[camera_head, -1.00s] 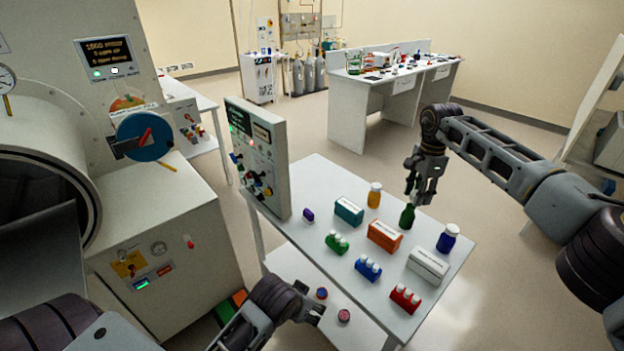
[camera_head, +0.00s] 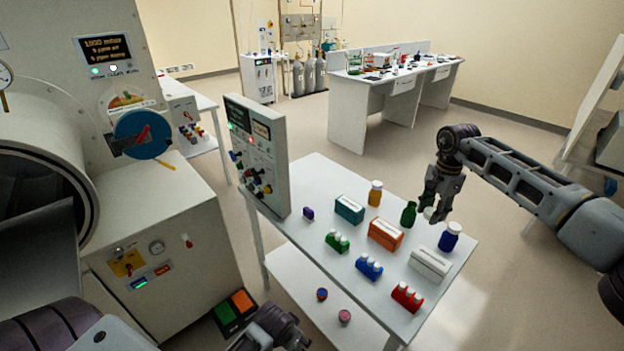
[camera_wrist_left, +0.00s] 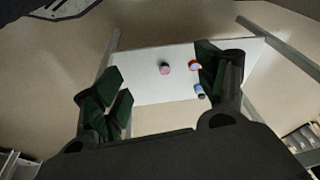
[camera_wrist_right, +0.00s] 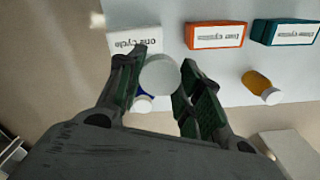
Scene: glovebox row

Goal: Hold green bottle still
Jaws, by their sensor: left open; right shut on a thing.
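The green bottle (camera_head: 408,213) stands upright on the right part of the white table (camera_head: 318,190), in the head view. My left gripper (camera_head: 292,338) is low at the bottom of the head view, far from the bottle. In the left wrist view its fingers (camera_wrist_left: 163,92) are open and empty.
An amber bottle (camera_head: 375,194) and a blue bottle (camera_head: 450,237) stand near the green one. An orange box (camera_head: 385,234), a teal box (camera_head: 349,210), a white box (camera_head: 430,264) and small vial racks fill the middle. A control panel (camera_head: 257,155) stands at the left edge.

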